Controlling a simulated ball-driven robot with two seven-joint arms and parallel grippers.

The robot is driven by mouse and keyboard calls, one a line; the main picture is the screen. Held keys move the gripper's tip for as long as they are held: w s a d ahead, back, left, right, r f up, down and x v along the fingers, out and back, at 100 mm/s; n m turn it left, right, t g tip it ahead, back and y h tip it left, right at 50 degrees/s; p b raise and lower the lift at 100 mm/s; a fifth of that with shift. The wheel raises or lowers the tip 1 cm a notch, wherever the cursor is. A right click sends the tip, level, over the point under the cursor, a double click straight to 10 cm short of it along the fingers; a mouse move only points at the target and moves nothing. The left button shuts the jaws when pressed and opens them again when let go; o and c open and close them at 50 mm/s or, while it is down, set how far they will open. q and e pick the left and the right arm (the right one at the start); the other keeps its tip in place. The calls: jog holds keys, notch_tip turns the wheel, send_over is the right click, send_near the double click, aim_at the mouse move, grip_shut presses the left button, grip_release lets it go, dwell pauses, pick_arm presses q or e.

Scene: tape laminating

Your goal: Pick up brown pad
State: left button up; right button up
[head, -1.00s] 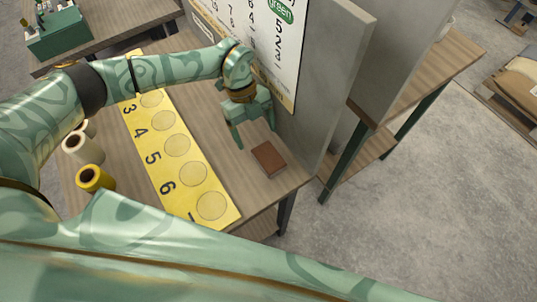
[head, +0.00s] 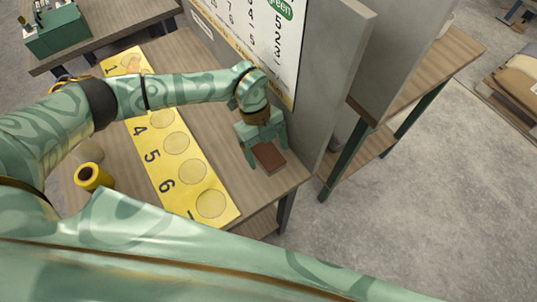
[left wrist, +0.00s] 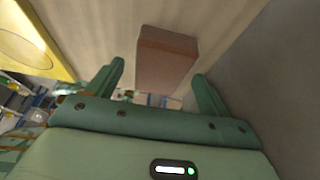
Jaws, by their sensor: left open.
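The brown pad (head: 269,157) is a small flat block lying on the wooden table near its right end. In the left wrist view the pad (left wrist: 166,58) shows beyond and between the two fingers. My left gripper (head: 268,157) is open, with its fingers on either side of the pad's near part in the head view. In the left wrist view the gripper (left wrist: 160,80) is also open and holds nothing. I cannot tell whether the fingers touch the pad. My right gripper is not in view.
A yellow strip (head: 190,188) with numbered circles lies along the table. A yellow tape roll (head: 93,177) stands to its left. A grey upright panel (head: 330,90) with a number chart (head: 262,40) rises beside the pad. The table edge is close by.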

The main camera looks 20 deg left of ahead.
aim_at(270, 159)
pick_arm(q)
jog(key=shift+f, duration=0.2)
dwell(0.3)
jog(key=shift+c, duration=0.3)
jog(key=c, duration=1)
jog(key=shift+r, duration=0.15)
jog(key=r, duration=0.1)
jog(key=r+p, duration=0.1)
jog(key=r, duration=0.2)
jog(key=shift+s+a+r, duration=0.15)
jog(key=shift+a+r, duration=0.05)
jog(key=shift+a, duration=0.1)
jog(key=s+a+r+p, duration=0.3)
jog(key=s+a+r, duration=0.5)
jog(key=a, duration=0.2)
jog(key=shift+s+r, duration=0.35)
jog(key=shift+r, duration=0.05)
jog(key=shift+a, duration=0.1)
